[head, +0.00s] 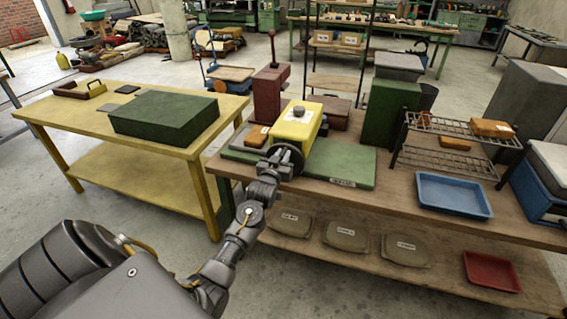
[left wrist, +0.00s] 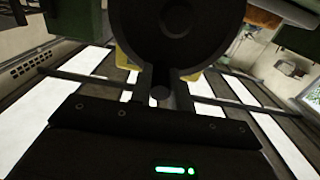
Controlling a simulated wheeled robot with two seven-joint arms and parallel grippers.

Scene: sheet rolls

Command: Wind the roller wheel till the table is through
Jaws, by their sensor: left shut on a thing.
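The roller machine has a yellow housing (head: 298,122) on a green bed plate (head: 342,164), standing on the wooden workbench. Its dark round wheel (head: 286,157) is on the near side of the housing. My left gripper (head: 266,178) is at the wheel, shut on its handle. In the left wrist view the wheel (left wrist: 178,30) fills the top as a dark disc, and the handle (left wrist: 160,94) stands between the fingers of my gripper. Part of the wheel is hidden by my gripper in the head view. My right gripper is not in view.
A blue tray (head: 453,196) and a wire rack (head: 462,131) stand to the right on the workbench. A red lever machine (head: 270,92) stands behind the housing. A yellow table (head: 75,118) with a green case (head: 164,117) is at the left. The bench's lower shelf holds several labelled bags.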

